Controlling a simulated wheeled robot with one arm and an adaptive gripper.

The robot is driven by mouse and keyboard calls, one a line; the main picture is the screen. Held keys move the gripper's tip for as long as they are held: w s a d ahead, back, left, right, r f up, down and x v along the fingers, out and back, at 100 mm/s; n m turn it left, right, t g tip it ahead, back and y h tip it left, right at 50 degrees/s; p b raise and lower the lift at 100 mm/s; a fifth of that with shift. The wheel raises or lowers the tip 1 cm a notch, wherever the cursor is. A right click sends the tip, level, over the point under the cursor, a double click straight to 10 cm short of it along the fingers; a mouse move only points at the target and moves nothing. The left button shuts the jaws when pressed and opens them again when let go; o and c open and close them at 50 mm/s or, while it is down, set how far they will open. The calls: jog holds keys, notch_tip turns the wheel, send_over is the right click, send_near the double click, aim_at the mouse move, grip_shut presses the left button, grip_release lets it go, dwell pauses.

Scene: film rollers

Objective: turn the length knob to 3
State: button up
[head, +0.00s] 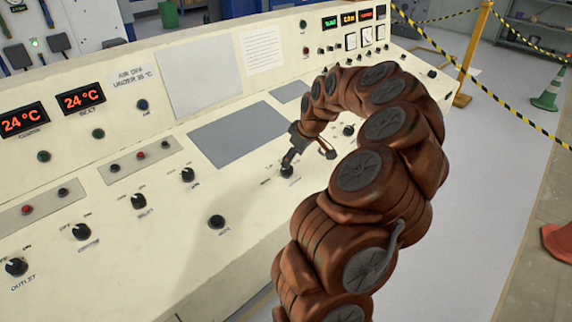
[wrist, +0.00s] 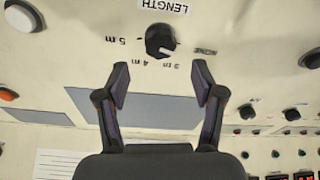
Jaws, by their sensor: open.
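The length knob (wrist: 160,41) is black and round, under an upside-down LENGTH label (wrist: 165,7) in the wrist view. Marks 5 m, 4 m, 3 m and NONE surround it. Its white pointer line slants toward the lower right, between 3 m and NONE and seemingly nearer NONE. My gripper (wrist: 161,76) is open, its two fingertips apart and empty, just short of the knob in the picture. In the head view my gripper (head: 308,154) hangs over the console, one finger just above a black knob (head: 287,171) that appears to be the same one.
The cream console (head: 100,215) carries several other knobs, including one at its near edge (head: 216,222). A grey panel (head: 238,133) lies behind the length knob. Striped tape hangs beyond the console.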

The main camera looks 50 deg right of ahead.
jog(key=shift+p+x, duration=0.85)
jog(key=shift+x, duration=2.1)
jog(key=shift+s, duration=0.1)
jog(key=shift+c, duration=0.2)
jog(key=c, duration=1.1)
jog(key=shift+f, duration=0.1)
